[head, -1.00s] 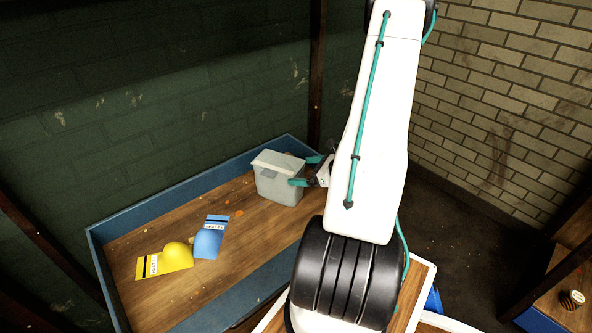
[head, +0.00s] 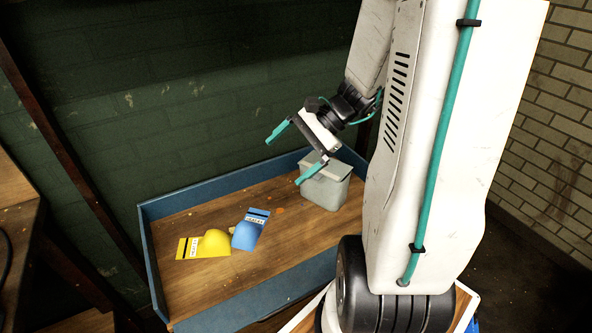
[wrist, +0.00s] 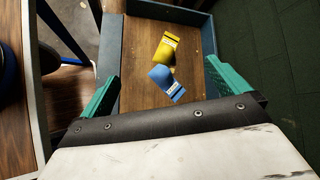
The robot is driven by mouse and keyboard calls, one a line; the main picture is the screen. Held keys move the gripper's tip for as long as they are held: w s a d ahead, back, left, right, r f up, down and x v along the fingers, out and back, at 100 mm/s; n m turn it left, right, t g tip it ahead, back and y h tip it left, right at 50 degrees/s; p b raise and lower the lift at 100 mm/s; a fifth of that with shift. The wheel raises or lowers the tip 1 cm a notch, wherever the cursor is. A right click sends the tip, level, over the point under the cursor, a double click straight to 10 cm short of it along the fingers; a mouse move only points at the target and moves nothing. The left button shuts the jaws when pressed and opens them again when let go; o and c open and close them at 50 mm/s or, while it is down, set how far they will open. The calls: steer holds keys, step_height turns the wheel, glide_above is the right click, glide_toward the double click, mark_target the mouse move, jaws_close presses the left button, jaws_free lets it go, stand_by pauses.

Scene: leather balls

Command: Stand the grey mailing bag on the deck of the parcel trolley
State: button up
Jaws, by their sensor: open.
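An upright light grey, box-like item (head: 327,193) with a slightly overhanging top is the only grey candidate for the mailing bag; it looks more like a lidded tub. It stands at the right end of a wooden deck with a raised blue rim (head: 172,282), apparently the parcel trolley; the deck also shows in the wrist view (wrist: 138,75). My gripper (head: 283,162) is open and empty, above the deck; one finger overlaps the item's upper left edge in the head view. In the wrist view my spread fingers (wrist: 160,80) hold nothing, and the grey item is out of sight.
A yellow item (head: 208,244) and a blue item (head: 250,231), both with labels, lie on the deck's left half. A green wall (head: 200,100) runs close behind. A wooden surface (head: 18,215) stands at far left. The deck between is mostly clear.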

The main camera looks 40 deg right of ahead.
steer(key=s+a+r+n+g+h, duration=0.2)
steer(key=s+a+r+n, duration=0.15)
steer(key=a+n, duration=0.2)
steer(key=s+a+r+n+g+h, duration=0.2)
steer(key=s+a+r+n+g, duration=0.15)
steer(key=a+n, duration=0.2)
steer(key=s+a+r+n+t+h, duration=0.1)
steer(key=s+r+n+t+h, duration=0.1)
steer(key=s+n+h, duration=0.3)
steer(key=shift+s+r+n, duration=0.5)
steer(key=shift+s+r, duration=0.35)
steer(key=shift+s, duration=0.3)
steer(key=shift+a, duration=0.1)
